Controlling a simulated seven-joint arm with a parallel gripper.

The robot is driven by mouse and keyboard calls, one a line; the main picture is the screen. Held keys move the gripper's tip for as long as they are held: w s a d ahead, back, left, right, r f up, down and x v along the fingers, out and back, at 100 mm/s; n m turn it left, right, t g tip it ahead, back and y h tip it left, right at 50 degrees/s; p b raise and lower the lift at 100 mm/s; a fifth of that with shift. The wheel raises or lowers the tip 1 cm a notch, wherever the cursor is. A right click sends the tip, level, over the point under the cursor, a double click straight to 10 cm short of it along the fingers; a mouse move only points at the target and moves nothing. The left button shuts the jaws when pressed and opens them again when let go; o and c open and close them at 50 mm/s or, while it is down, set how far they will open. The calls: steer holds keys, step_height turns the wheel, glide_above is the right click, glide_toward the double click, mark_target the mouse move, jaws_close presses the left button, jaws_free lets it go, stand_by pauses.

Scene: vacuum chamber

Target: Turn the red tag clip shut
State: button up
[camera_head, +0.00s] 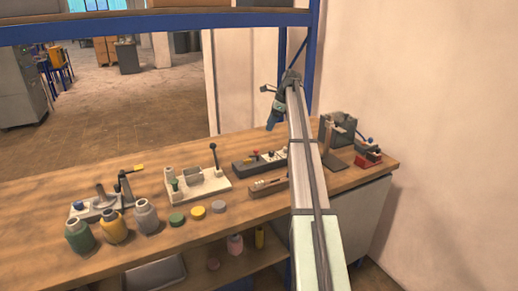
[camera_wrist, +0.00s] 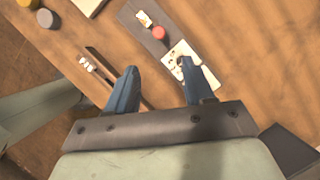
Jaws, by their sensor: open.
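A dark board (camera_head: 245,167) lies on the workbench, with a small red part (camera_head: 255,153) and a white plate (camera_head: 283,153) on it. In the wrist view, the dark board (camera_wrist: 133,20) carries a round red part (camera_wrist: 158,33) and a white plate (camera_wrist: 198,75) with small dark parts. I cannot tell whether this red part is the red tag clip, or whether it is open. My gripper (camera_head: 272,126) hangs above the board, its blue fingers pointing down. In the wrist view my gripper (camera_wrist: 158,75) is open and empty, its right fingertip overlapping the white plate in view.
A wooden block (camera_head: 268,186) with pale pegs lies in front of the board. A white fixture (camera_head: 205,187) with an upright lever stands left. A red-based device (camera_head: 368,160) and a grey box (camera_head: 338,130) stand right. Several jars, including a green one (camera_head: 78,236), stand front left.

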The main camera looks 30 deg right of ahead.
mark_target(258, 150)
steer(key=shift+m, duration=0.4)
steer(key=x, duration=1.4)
steer(key=shift+c, duration=0.3)
jaws_close()
